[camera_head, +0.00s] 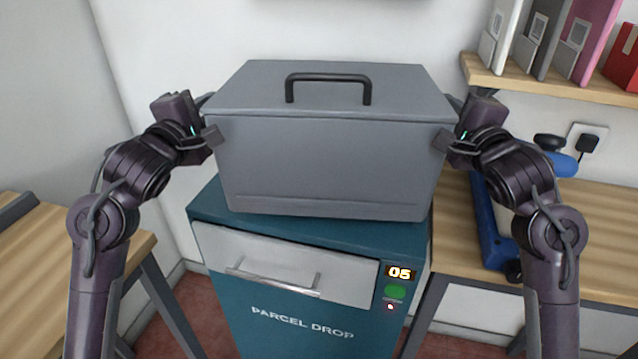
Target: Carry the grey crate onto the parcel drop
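The grey crate (325,165) is a large closed box with a black handle (328,79) on its lid. It is upright over the teal top of the parcel drop (318,241); I cannot tell whether its base touches that top. My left gripper (207,120) is at the crate's left side, near the upper edge, and appears shut on it. My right gripper (453,122) is at the matching place on the right side and also appears shut on it. The crate's sides partly hide the fingertips.
The parcel drop's front has a pale drawer (285,266), a display reading 05 (400,272) and a green button (396,291). A wooden table with a blue item (490,225) stands at right. A shelf (560,83) holds binders above it. Another wooden table (60,250) stands at left.

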